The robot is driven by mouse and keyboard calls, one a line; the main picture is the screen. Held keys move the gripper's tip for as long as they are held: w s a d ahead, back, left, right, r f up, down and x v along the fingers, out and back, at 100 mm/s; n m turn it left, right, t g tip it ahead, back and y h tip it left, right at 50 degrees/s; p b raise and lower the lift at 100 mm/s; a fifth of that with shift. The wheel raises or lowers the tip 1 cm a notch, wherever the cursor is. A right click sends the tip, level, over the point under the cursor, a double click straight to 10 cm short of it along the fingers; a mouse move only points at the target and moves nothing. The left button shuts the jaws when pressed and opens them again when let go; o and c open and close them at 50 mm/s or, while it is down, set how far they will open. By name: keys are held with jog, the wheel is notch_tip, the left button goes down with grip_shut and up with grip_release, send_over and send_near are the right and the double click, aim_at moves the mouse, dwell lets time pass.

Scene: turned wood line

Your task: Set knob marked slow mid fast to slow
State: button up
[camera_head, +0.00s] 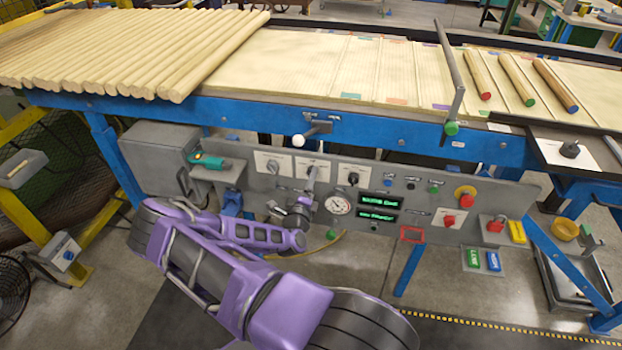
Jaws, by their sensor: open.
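A grey control panel (390,185) hangs below the front of the blue-framed line. It bears a row of white plates. The plate lettering is too small to read, so I cannot tell which knob is marked slow mid fast.
A round gauge (338,205), dark displays (379,205) and a red emergency button (465,193) are right of my gripper. A white-tipped lever (299,141) juts out above the plates. Another knob (570,148) is at the far right. Wooden rods (130,45) lie above.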

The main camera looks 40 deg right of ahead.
jog(key=v, duration=1.6)
